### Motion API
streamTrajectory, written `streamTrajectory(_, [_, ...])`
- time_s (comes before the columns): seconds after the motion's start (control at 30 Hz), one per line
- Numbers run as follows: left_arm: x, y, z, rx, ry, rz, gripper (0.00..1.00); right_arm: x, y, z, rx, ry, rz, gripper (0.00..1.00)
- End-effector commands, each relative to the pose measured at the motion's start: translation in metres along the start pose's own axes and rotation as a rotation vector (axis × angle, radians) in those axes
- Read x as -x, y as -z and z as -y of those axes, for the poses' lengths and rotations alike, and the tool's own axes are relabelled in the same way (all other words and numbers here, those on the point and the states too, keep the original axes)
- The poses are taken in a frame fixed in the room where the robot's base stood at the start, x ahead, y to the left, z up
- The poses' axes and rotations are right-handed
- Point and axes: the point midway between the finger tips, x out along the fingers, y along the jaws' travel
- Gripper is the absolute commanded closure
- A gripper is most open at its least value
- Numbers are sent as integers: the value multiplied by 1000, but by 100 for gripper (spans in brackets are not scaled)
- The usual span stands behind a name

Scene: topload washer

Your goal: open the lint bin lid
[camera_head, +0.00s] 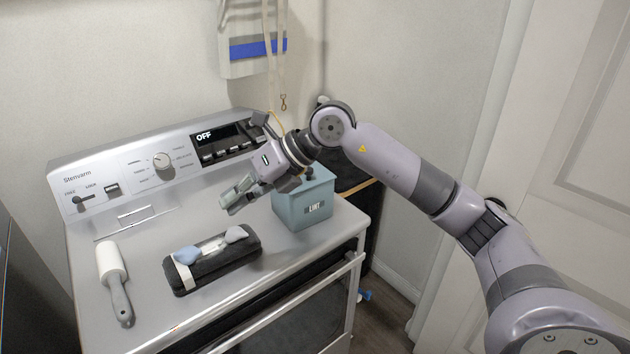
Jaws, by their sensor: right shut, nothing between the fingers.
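A dark knob shows at the lid, and the lid appears to be down. My right gripper (229,196) is to the left of the bin, above the washer top, shut with nothing in it. It points to the left and down. My left gripper is not in view.
The washer (140,262) has a control panel reading "OFF" at the back. A lint roller (113,280) lies at the left. A white holder (252,45) with hanging cords is on the wall. A door (575,150) is at the right.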

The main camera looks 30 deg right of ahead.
Motion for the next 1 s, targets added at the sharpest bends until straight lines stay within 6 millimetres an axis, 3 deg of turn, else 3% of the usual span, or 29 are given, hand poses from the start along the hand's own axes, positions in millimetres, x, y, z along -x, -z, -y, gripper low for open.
streamTrajectory(0.03, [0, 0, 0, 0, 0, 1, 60, 26, -9, 29, 3, 145, -17, 100])
streamTrajectory(0.1, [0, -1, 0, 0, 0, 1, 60, 59, -14, 64, -18, 319, -45, 100])
streamTrajectory(0.2, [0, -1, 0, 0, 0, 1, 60, 105, -17, 100, -68, 514, -69, 100])
streamTrajectory(0.3, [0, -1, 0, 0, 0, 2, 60, 138, -16, 120, -114, 635, -82, 100])
streamTrajectory(0.4, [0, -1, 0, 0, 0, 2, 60, 153, -15, 130, -141, 693, -90, 100])
streamTrajectory(0.57, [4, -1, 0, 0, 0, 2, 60, 146, -12, 142, -150, 709, -96, 100])
streamTrajectory(1.0, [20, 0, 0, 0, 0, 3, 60, 90, -3, 187, -147, 704, -95, 100])
